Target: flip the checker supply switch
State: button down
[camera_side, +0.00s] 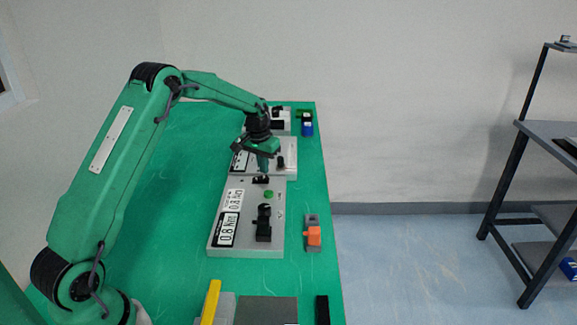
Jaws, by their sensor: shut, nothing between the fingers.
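A grey switch panel (244,241) lies on the green table, with white lettered labels (232,212) on its left side that are too small to read surely. One black switch (263,224) stands on its near part, and another small black switch (261,181) is at its far edge. A green button (269,194) sits between them. I cannot tell which is the checker supply switch. My gripper (264,173) is shut and empty, pointing down right at the far black switch. Whether it touches the switch is unclear.
A second grey panel (287,160) lies just behind, partly hidden by my gripper. Blue and green items (307,126) stand at the far right corner. An orange-and-grey block (313,234) is right of the panel. A yellow bar (210,303) is in front. The table's left side is clear.

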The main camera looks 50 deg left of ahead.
aim_at(264, 178)
jog(key=shift+f, duration=0.9)
dwell(1.3)
jog(key=shift+r, duration=3.55)
jog(key=shift+d+r, duration=0.1)
jog(key=s+d+r+m+t, duration=0.1)
jog(key=s+d+r+t, duration=0.1)
jog(key=s+d+r, duration=1.1)
jog(key=s+d+m+t, duration=0.1)
jog(key=s+d, duration=0.2)
jog(key=s, duration=0.7)
jog(key=s+d+m, duration=0.1)
jog(key=s+d, duration=0.2)
jog(key=s, duration=0.7)
jog(key=shift+s+t+h, duration=0.3)
jog(key=shift+s+t, duration=0.1)
